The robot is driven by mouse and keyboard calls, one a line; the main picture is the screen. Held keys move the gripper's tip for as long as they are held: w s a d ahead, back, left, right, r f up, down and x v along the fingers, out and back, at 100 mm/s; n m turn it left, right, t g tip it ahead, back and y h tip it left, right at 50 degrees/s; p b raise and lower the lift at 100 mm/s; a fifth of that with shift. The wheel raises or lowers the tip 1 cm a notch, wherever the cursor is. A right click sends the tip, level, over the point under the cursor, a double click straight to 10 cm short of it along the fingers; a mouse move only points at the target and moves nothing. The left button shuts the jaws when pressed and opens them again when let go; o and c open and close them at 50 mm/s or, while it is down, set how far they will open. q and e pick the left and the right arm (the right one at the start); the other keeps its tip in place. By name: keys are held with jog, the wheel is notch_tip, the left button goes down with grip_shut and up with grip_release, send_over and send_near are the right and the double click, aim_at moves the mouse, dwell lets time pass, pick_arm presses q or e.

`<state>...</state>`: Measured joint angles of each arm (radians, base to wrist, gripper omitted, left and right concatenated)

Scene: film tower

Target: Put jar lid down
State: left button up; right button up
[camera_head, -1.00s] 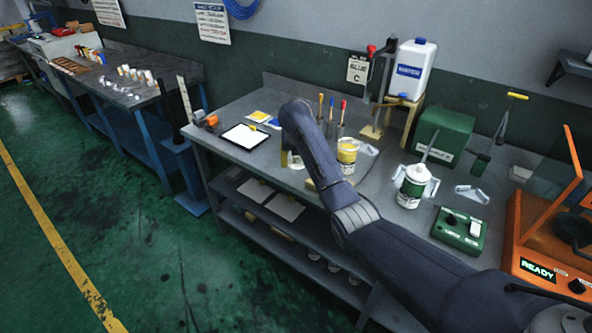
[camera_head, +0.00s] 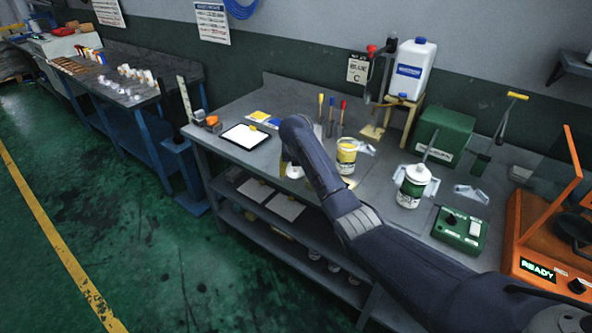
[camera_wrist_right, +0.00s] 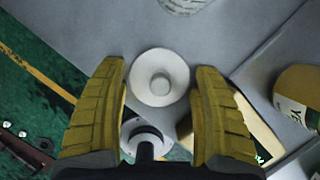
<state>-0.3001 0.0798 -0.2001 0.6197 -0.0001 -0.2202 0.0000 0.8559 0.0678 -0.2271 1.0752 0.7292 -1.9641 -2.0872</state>
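A round white lid (camera_wrist_right: 160,77) with a raised knob lies between my right gripper's fingertips in the right wrist view. My right gripper (camera_wrist_right: 161,68) has its two yellow fingers wide apart, one on each side of the lid, with narrow gaps. I cannot tell how far below the fingertips the lid is. In the head view my right gripper (camera_head: 286,162) is mostly hidden behind its forearm, over the bench's front edge. A white object (camera_head: 293,171) shows just beneath it. My left gripper is out of view.
A yellow-labelled can (camera_head: 346,158) stands right of the gripper, also in the wrist view (camera_wrist_right: 298,97). A white can with a green label (camera_head: 411,188) stands farther right. A white-topped tray (camera_head: 245,136) lies left. A grey-white disc (camera_wrist_right: 146,133) shows below the lid.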

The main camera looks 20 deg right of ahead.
jog(key=v, duration=1.2)
jog(key=shift+r, duration=0.15)
dwell(0.4)
